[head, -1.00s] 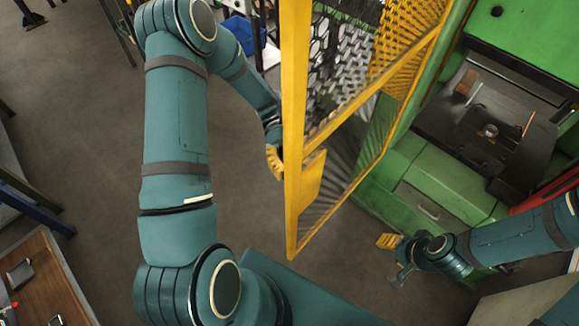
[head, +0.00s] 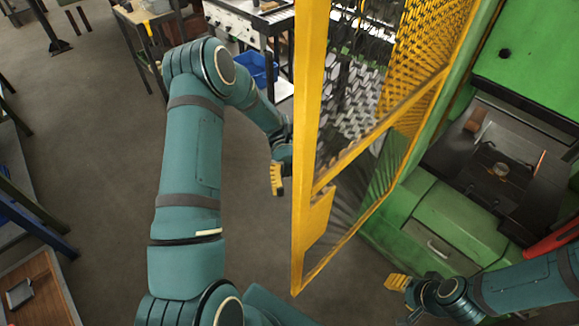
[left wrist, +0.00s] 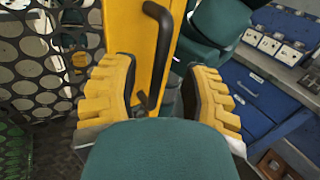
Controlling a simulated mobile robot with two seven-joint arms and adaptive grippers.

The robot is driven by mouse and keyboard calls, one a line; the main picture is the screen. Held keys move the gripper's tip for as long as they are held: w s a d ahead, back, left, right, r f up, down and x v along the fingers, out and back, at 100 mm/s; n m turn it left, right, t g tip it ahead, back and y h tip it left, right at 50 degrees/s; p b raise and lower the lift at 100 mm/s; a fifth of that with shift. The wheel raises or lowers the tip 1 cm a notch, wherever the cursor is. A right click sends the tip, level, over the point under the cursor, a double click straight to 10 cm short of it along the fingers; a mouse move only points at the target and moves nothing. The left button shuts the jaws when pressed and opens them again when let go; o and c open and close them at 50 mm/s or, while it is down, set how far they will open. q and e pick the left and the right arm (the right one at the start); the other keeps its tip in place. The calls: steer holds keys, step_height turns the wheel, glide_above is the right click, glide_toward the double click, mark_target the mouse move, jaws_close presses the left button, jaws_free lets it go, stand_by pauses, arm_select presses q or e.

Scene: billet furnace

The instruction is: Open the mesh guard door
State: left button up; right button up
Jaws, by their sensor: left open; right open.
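The mesh guard door (head: 308,130), a yellow frame with perforated mesh, stands out from the green machine at an angle in the head view. In the left wrist view its yellow frame (left wrist: 128,45) carries a black bar handle (left wrist: 158,50). My left gripper (head: 277,178) is open just left of the door's free edge. In the left wrist view its spread yellow fingers (left wrist: 158,95) flank the handle; I cannot tell how deep the handle sits between them, and nothing is gripped. My right gripper (head: 397,283) is open and empty, low, right of the door's bottom corner.
The green machine (head: 435,215) with a dark work area (head: 495,165) stands right of the door. A bench (head: 250,20) with a blue bin (head: 256,68) is at the back, and a wooden table (head: 40,290) at lower left. The floor (head: 90,120) on the left is clear.

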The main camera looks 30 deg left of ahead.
arm_select(q)
steer(key=v, duration=0.6)
steer(key=shift+w+a, duration=0.25)
steer(key=shift+w, duration=0.05)
stand_by(0.7)
